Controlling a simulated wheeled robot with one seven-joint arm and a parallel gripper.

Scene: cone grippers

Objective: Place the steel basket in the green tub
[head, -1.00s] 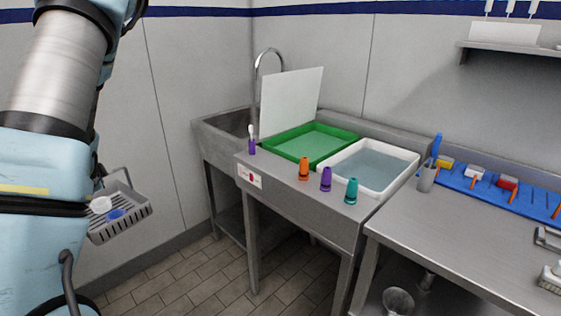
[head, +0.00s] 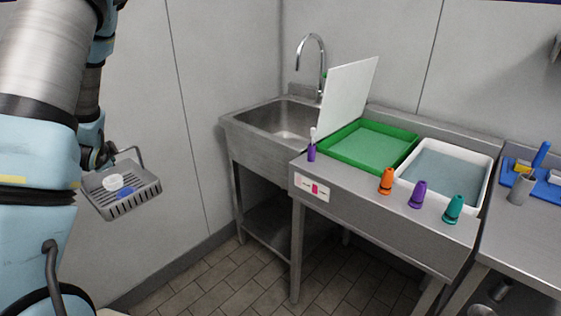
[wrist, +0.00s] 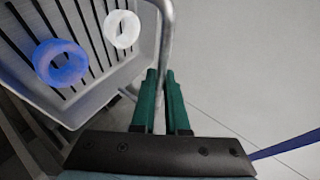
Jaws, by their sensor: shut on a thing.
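The steel basket (head: 108,205) is grey and slotted, with a raised bail handle, and hangs in the air at the left of the head view. It holds a white ring (head: 112,182) and a blue ring (head: 125,192). In the wrist view my gripper (wrist: 166,80) has its green fingers shut on the basket's handle (wrist: 163,40); the basket's slotted floor (wrist: 90,25) shows beside them. In the head view the gripper is mostly hidden behind my arm. The green tub (head: 345,164) sits on the steel counter to the right, apart from the basket, with green inside.
A white tub (head: 492,165) of bluish liquid stands right of the green tub. A white panel (head: 347,98) stands between sink (head: 284,119) and green tub. Open floor (head: 215,275) lies between basket and counter.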

